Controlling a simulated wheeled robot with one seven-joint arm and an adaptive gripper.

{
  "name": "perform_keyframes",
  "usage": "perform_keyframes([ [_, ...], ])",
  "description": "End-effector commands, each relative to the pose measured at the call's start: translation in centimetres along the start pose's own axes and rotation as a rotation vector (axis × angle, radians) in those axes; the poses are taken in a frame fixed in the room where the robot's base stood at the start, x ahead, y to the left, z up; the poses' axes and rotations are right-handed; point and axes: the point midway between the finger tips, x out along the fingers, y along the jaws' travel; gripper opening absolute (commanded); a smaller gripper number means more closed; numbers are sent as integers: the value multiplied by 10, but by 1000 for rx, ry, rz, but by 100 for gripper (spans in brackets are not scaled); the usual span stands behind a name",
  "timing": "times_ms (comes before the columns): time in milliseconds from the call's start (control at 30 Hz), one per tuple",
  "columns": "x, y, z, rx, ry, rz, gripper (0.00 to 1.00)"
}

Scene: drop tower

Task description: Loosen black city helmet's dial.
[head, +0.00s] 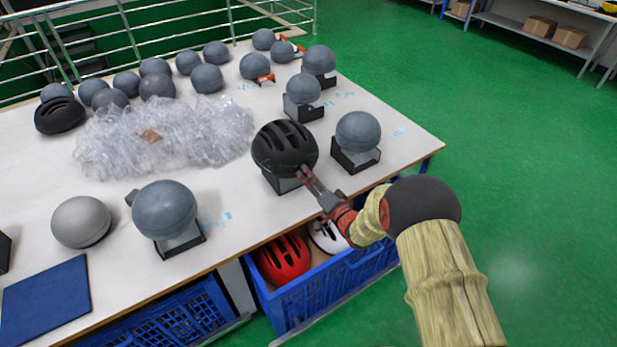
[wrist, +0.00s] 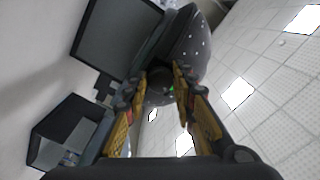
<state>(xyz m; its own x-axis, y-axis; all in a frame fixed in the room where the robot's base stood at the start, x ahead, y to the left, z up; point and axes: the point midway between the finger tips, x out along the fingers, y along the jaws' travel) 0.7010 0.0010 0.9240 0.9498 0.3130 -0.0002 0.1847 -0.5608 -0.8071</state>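A black helmet (head: 285,145) with vents sits on a headform stand near the table's front edge. Its rear underside shows in the wrist view (wrist: 195,45). A round dark dial (wrist: 160,82) with a small green mark is at the helmet's back. My gripper (head: 303,172) reaches the helmet's near lower side. In the wrist view its two fingers (wrist: 163,80) are apart, one on each side of the dial. I cannot tell whether they touch it. A second black helmet (head: 60,115) lies at the table's far left.
Grey headforms stand close by, one on a black stand to the right (head: 358,132). A heap of clear plastic wrap (head: 165,140) lies behind left. Below the table edge, a blue crate (head: 330,290) holds a red helmet (head: 284,260) and a white helmet (head: 327,237). Green floor on the right is clear.

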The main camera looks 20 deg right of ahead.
Motion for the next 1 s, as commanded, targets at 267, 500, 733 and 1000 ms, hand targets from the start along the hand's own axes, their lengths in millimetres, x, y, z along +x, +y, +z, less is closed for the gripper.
perform_keyframes([
  [267,0,0,0,0,0,0,8],
  [500,0,0,0,-1,0,0,0],
  [733,0,0,0,-42,0,0,0],
  [1000,0,2,1,-209,0,1,0],
])
